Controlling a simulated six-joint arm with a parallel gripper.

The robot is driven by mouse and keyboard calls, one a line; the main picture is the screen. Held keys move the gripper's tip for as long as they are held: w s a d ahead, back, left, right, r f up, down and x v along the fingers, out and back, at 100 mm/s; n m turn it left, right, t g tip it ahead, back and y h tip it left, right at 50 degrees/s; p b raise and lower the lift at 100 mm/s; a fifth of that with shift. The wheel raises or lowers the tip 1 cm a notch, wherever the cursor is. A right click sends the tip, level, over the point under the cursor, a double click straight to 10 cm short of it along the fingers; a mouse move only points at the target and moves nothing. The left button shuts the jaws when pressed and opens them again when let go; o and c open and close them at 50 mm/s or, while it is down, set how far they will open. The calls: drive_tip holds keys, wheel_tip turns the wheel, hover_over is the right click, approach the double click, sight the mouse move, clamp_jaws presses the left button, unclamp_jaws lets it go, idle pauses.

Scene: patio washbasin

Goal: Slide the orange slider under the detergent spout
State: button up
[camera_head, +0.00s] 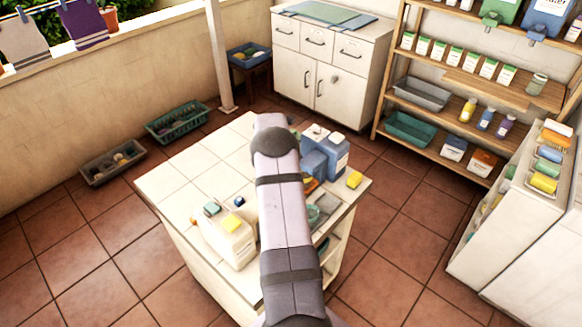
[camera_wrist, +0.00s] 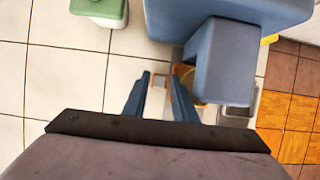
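The orange slider (camera_wrist: 185,70) shows in part in the wrist view, low on the tiled top, at the right finger and partly hidden by it. The blue detergent dispenser (camera_wrist: 220,12) stands beyond, and its blocky spout (camera_wrist: 226,62) juts toward me, right of the slider. My gripper (camera_wrist: 159,78) is open, its two blue fingers apart; I cannot tell whether the right one touches the slider. In the head view the dispenser (camera_head: 340,155) stands behind my arm, and a bit of orange (camera_head: 310,184) shows beside the arm. My arm hides the gripper there.
A white box with a green top (camera_wrist: 104,10) stands beyond my gripper. The counter's left part is clear.

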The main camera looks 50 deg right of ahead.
drive_tip(key=b+v, duration=0.2)
drive_tip(key=v, duration=0.5)
drive_tip(key=shift+r, duration=0.1)
idle(0.5)
drive_tip(key=a+r+m+t, duration=0.1)
drive_tip(key=a+r+m, duration=0.45)
drive_tip(key=a, duration=0.75)
drive_tip(key=s+a+r+m+y, duration=0.1)
drive_tip(key=s+a+m, duration=0.2)
drive_tip(key=a, duration=0.4)
drive_tip(key=s+a+r+m+p, duration=0.1)
drive_tip(key=s+a+r+m, duration=0.1)
drive_tip(key=a, duration=0.4)
drive_tip(key=s+a+r+m+t+y+p, duration=0.1)
drive_tip(key=s+a+m, duration=0.4)
drive_tip(key=a, duration=0.2)
drive_tip(key=shift+s+a+r+y, duration=0.1)
drive_tip(key=shift+a+r+y, duration=0.1)
drive_tip(key=shift+a+y, duration=0.1)
drive_tip(key=s+a+f+m+g+y+b, duration=0.25)
drive_tip(key=s+a+f, duration=0.35)
drive_tip(key=s+a, duration=0.3)
wheel_tip(320, 180, down, 19)
drive_tip(key=b, duration=1.8)
drive_tip(key=shift+s, duration=0.3)
